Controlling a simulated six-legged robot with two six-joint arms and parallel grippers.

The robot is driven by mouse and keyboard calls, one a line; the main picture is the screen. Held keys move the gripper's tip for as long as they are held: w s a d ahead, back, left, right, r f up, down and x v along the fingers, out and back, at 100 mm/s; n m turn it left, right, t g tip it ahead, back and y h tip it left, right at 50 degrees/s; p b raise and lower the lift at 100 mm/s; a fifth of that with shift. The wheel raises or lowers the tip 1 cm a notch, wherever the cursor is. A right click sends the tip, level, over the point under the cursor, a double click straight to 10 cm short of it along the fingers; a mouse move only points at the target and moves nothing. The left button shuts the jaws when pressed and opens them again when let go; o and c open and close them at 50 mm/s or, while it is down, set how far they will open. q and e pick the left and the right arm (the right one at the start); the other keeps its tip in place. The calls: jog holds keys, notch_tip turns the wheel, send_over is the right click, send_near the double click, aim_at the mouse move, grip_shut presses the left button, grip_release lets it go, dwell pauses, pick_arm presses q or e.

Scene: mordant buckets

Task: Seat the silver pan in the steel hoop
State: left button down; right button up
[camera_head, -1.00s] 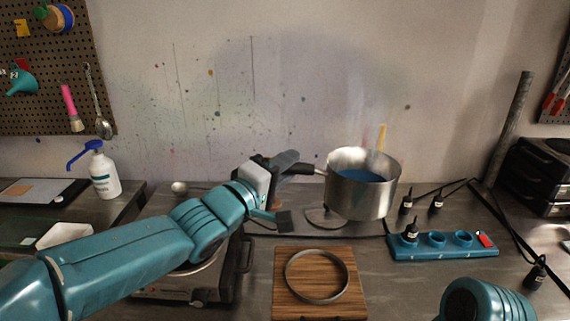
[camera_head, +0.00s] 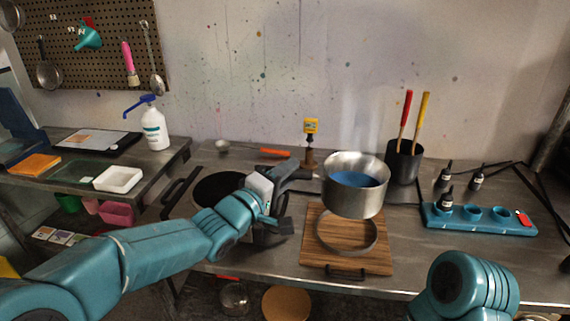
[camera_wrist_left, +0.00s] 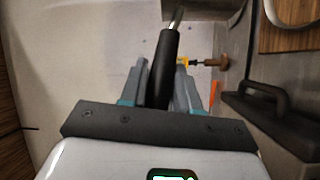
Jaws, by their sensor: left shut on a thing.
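The silver pan (camera_head: 354,203) holds blue liquid and looks level, its black handle pointing left. My left gripper (camera_head: 291,181) is shut on that handle; the left wrist view shows the black handle (camera_wrist_left: 167,70) between the fingers (camera_wrist_left: 165,88). The steel hoop (camera_head: 345,254) lies on a wooden board (camera_head: 379,264). The pan covers the hoop's far right part in the head view and appears raised; its exact height is unclear. The left wrist view shows the pan's wall (camera_wrist_left: 205,9) and part of the hoop (camera_wrist_left: 287,22) apart. My right gripper is out of view.
A dark pot with red and yellow handles (camera_head: 403,163) stands behind the pan. A blue bottle rack (camera_head: 480,224) is at right. A yellow-topped tool (camera_head: 310,128) stands behind the handle. A hotplate (camera_head: 215,190) is left.

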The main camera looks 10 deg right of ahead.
pick_arm(q)
jog(key=shift+a+f, duration=0.1)
jog(key=shift+f, duration=0.6)
notch_tip(320, 180, down, 7)
jog(key=b, duration=0.5)
jog(key=shift+w+r, duration=0.2)
jog(key=shift+w, duration=0.1)
jog(key=shift+s, duration=0.1)
jog(key=shift+f+b, duration=1.1)
jog(key=shift+f, duration=0.2)
dwell(0.6)
